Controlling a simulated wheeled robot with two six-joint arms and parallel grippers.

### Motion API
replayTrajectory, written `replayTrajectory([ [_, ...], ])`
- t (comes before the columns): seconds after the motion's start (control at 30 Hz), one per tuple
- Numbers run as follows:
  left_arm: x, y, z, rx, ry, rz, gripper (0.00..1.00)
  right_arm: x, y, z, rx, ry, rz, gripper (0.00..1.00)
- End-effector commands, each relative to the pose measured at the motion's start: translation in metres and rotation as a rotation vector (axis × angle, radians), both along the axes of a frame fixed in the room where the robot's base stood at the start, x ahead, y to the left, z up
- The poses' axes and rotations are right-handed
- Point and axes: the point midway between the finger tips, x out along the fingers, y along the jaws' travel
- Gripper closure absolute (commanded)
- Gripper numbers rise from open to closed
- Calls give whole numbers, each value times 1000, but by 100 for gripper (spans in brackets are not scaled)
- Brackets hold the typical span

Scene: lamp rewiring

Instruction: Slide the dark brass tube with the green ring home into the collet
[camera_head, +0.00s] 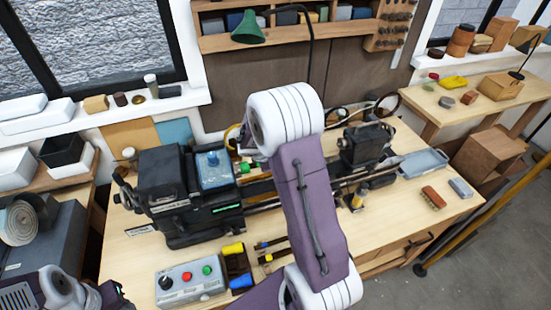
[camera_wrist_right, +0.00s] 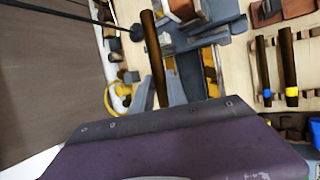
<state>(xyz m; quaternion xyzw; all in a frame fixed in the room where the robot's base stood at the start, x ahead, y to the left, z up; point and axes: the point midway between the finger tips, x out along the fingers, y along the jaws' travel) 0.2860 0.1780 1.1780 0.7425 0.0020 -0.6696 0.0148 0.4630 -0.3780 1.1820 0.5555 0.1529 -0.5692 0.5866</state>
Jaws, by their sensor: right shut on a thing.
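A dark brass tube (camera_wrist_right: 153,50) stands out from between the grey fingers of my right gripper (camera_wrist_right: 160,90) in the right wrist view. The gripper is shut on it. No green ring shows on the visible part of the tube, and its lower end is hidden by the gripper body. In the head view my right arm reaches over the lathe (camera_head: 185,195) and hides most of its middle. I cannot make out the collet or how the tube stands to it. My left gripper (camera_head: 115,296) is at the lower left corner, partly cut off, its fingers unclear.
Two dark tubes, with a blue ring (camera_wrist_right: 266,72) and a yellow ring (camera_wrist_right: 289,68), lie in a rack. A control box (camera_head: 190,283) with coloured buttons stands at the bench front. A grey tray (camera_head: 423,162) and a brush (camera_head: 433,198) are at the right.

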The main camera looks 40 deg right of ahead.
Motion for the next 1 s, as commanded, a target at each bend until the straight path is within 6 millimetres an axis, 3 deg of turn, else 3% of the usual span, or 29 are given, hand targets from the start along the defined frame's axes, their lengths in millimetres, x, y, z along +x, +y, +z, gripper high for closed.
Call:
replayTrajectory([
  [1.0,0,0,-1,0,0,0,64,6,20,0,0,0,-1,100],
])
